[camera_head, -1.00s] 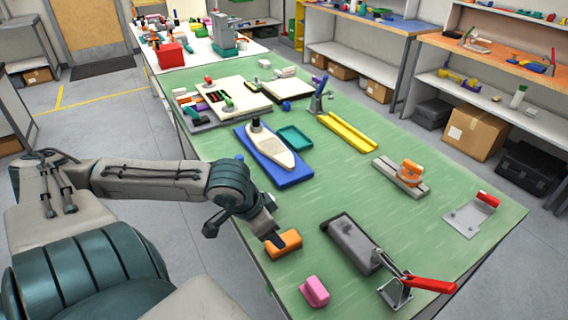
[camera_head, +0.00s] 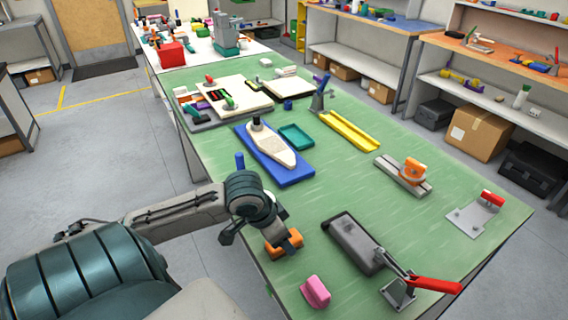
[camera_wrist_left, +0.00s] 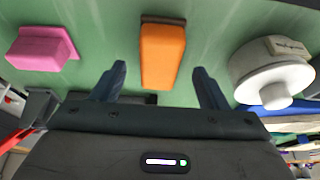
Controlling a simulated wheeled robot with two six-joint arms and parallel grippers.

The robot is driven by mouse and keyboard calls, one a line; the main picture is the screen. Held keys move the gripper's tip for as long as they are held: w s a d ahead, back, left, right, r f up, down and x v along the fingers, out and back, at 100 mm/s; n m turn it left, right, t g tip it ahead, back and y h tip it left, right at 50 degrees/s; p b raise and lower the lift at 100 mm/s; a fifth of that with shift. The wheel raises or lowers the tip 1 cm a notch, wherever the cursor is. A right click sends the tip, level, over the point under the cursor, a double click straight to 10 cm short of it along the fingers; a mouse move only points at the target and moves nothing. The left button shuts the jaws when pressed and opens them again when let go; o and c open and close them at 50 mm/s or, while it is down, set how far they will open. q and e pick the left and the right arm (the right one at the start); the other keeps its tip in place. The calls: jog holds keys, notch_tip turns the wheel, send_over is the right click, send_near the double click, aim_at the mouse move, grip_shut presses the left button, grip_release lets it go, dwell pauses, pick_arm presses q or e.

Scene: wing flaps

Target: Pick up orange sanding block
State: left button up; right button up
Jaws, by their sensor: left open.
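The orange sanding block (camera_head: 284,246) lies on the green table near its front left edge. In the left wrist view the block (camera_wrist_left: 162,55) shows between and beyond the two fingers. My left gripper (camera_head: 291,243) is over the block in the head view, partly covering it. In the left wrist view the left gripper (camera_wrist_left: 160,83) is open, with a finger on each side of the block's line and nothing held. Whether the fingers reach down beside the block cannot be told. My right gripper is not in view.
A pink block (camera_head: 315,291) lies to the right and nearer on the green table (camera_head: 335,200). A grey fixture (camera_head: 352,244) with a red-handled clamp (camera_head: 430,285) stands right of the orange block. A blue tray (camera_head: 290,179) with a cream wing-shaped part lies behind.

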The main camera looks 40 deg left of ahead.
pick_arm(q)
jog(key=shift+x, duration=1.3)
jog(key=shift+f, duration=0.15)
jog(key=c, duration=1.1)
